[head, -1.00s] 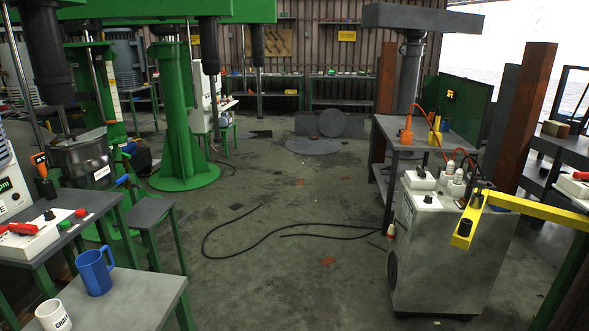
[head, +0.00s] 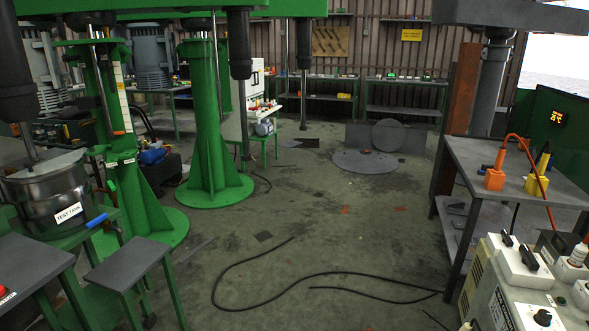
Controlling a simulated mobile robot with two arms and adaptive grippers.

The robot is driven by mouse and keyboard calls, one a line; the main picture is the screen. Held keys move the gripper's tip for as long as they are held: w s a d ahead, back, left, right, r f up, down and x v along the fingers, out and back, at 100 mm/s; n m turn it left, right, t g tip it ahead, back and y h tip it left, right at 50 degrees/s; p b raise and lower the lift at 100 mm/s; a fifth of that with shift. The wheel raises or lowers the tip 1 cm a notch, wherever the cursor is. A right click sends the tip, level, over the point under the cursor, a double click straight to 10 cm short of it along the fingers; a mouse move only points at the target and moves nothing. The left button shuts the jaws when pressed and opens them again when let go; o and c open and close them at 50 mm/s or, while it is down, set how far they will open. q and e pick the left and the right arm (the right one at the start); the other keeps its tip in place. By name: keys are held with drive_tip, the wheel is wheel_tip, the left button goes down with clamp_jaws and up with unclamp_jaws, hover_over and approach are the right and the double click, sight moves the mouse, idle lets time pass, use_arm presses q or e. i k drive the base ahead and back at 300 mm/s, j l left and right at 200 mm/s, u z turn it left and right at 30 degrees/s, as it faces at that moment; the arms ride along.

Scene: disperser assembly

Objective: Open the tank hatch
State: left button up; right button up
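A round metal tank (head: 40,208) labelled "TEST TANK" stands at the left edge of the head view. Its grey lid (head: 48,166) lies on top and looks mostly flat and closed. Whether a hatch in it is shut or ajar is too small to tell. A dark shaft (head: 27,140) comes down to the lid from a black cylinder above. A blue handle (head: 97,220) sticks out at the tank's lower right. Neither of my grippers is in view.
A grey table (head: 30,262) and a small grey stool (head: 128,265) stand in front of the tank. Green columns (head: 210,130) rise behind. A black cable (head: 240,307) lies on the floor. A control cabinet (head: 510,300) is at right. The middle floor is mostly open.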

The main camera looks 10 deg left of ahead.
sight(29, 164)
drive_tip(key=i+u, duration=0.8)
drive_tip(key=u, duration=0.2)
drive_tip(key=i+l+u, duration=0.3)
drive_tip(key=u, duration=0.2)
